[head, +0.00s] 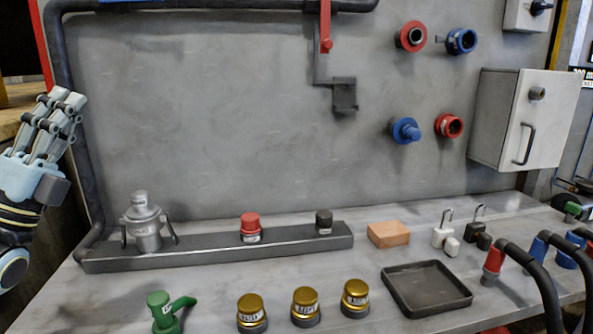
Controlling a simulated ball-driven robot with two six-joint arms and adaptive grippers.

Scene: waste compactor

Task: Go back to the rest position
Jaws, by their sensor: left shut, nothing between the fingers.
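My left gripper (66,99) is at the left edge of the head view, raised above the bench and left of the grey wall panel. It points upward, its fingers are shut, and it holds nothing. It is apart from everything on the bench. My right gripper is not in view.
A grey bench (215,285) carries a dark rail (190,255) with a silver canister (145,225), a red-capped part (250,225) and a black-capped part (324,220). Several gold-capped pieces, a black tray (462,300) and hoses stand nearer. A black pipe (80,150) runs beside my left gripper.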

